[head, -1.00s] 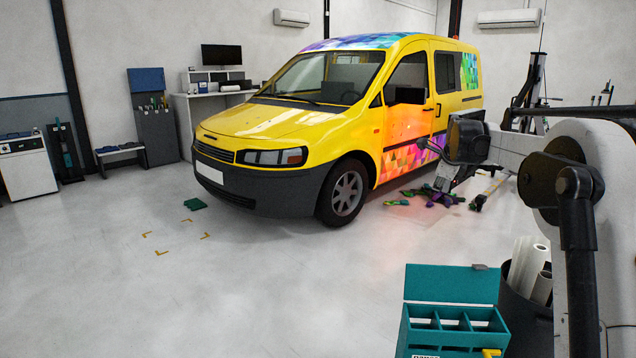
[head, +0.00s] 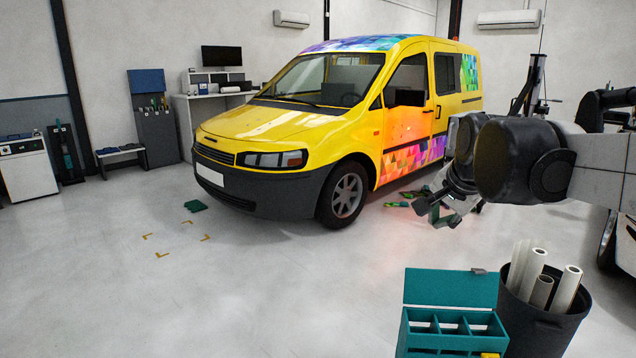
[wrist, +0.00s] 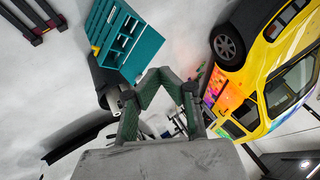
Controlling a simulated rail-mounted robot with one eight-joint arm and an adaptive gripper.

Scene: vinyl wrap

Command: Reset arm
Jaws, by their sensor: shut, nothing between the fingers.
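My gripper (head: 428,210) hangs at the end of my arm, right of the yellow van's front wheel in the head view, in front of the van's side. It is clear of the floor. In the wrist view its dark green fingers (wrist: 161,73) come together at the tips, shut and empty. The yellow van (head: 270,120) with a colourful wrap on its side and roof also shows tilted at the right of the wrist view (wrist: 250,85). My forearm hides part of the van's rear and the floor behind.
A teal compartment box (head: 452,288) stands at the front right, beside a black bin (head: 540,330) of white rolls (head: 535,270). Green scraps (head: 398,204) lie by the van. A green cloth (head: 195,206) lies near floor corner marks. The front-left floor is clear.

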